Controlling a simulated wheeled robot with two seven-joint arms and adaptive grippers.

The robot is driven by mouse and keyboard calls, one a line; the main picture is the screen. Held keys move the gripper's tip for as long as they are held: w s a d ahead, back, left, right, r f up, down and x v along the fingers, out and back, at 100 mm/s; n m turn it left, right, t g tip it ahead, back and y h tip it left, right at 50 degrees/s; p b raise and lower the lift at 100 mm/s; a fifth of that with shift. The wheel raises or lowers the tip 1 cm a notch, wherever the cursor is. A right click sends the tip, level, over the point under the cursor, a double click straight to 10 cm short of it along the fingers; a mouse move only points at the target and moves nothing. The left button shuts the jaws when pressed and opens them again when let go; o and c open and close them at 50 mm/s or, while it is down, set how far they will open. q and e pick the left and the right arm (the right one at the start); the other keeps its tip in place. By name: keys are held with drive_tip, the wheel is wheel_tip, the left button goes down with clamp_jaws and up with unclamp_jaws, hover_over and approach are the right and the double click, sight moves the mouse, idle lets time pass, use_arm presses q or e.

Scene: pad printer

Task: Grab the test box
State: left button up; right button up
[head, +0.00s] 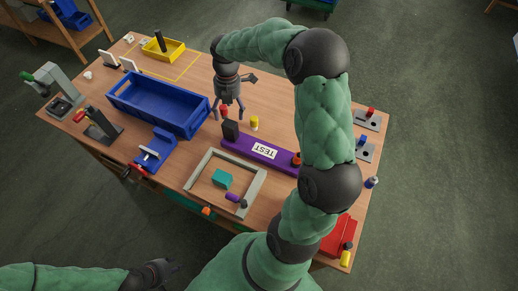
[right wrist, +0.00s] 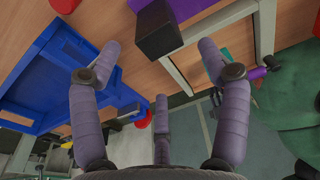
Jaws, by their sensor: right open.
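The test box is a long purple box (head: 245,145) with a white TEST label (head: 264,151), lying in the middle of the table. A dark block (head: 230,130) stands at its left end. My right gripper (head: 228,112) is open and empty, fingers pointing down, just behind the dark block. In the right wrist view, the dark block (right wrist: 157,27) and part of the purple box (right wrist: 187,8) show at the top, beyond the spread fingers (right wrist: 160,75). My left gripper (head: 160,273) is off the table at the bottom left; its fingers are unclear.
A blue tray (head: 160,103) lies left of my right gripper. A red piece (head: 223,109) and a yellow cylinder (head: 254,123) stand close by. A grey frame (head: 200,166) with a teal block (head: 221,178) lies in front.

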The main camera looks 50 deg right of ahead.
sight(230, 123)
drive_tip(key=f, duration=0.2)
drive_tip(key=f+b, duration=0.1)
drive_tip(key=f, duration=0.3)
drive_tip(key=shift+s+a+b, duration=0.1)
drive_tip(key=shift+a+b, duration=0.2)
drive_tip(key=shift+b, duration=0.1)
drive_tip(key=f, duration=0.1)
drive_tip(key=f+b, duration=0.1)
drive_tip(key=f, duration=0.1)
drive_tip(key=f+b, duration=0.1)
drive_tip(key=f, duration=0.1)
drive_tip(key=shift+a, duration=0.25)
drive_tip(key=shift+r, duration=0.15)
clamp_jaws()
